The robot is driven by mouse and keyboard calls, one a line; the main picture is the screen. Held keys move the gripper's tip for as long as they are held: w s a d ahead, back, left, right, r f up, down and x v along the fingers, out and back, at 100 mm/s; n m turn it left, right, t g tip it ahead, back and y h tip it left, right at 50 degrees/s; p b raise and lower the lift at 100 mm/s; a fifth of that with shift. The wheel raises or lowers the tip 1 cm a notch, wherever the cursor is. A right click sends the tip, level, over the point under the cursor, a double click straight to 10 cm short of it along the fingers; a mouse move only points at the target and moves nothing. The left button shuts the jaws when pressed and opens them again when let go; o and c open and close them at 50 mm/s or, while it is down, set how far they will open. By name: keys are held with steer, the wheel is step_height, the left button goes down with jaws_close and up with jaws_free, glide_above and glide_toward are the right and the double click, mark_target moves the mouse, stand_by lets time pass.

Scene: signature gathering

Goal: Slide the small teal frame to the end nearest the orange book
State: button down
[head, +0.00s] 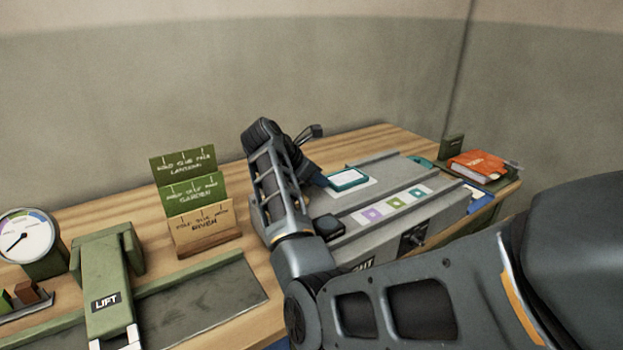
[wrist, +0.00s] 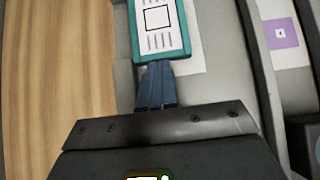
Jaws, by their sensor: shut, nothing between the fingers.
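The small teal frame (head: 348,180), with a white printed card inside, lies on the grey box (head: 390,172) in a track along its back side. It also shows at the top of the wrist view (wrist: 134,40). My gripper (head: 322,180) is shut and empty, low over the box at the frame's left end. In the wrist view its blue fingertips (wrist: 157,72) are together at the frame's near edge, touching or almost touching it. The orange book (head: 478,163) lies beyond the right end of the box.
A row of colored symbol cards (head: 396,203) lies on the box in front of the track. A teal piece (head: 422,162) sits near its right end. Green and tan signs (head: 188,190), a LIFT lever stand (head: 105,290) and a dial (head: 25,236) stand left. My arm hides part of the box.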

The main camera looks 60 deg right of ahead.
steer(key=shift+d, duration=0.1)
steer(key=s+d+b, duration=0.1)
steer(key=s+d, duration=0.2)
steer(key=d, duration=0.2)
steer(key=s+d+b, duration=0.1)
steer(key=s+d, duration=0.2)
steer(key=d, duration=0.2)
steer(key=s+d+b, duration=0.1)
steer(key=s+d, duration=0.2)
steer(key=d, duration=0.2)
steer(key=shift+s+d, duration=0.3)
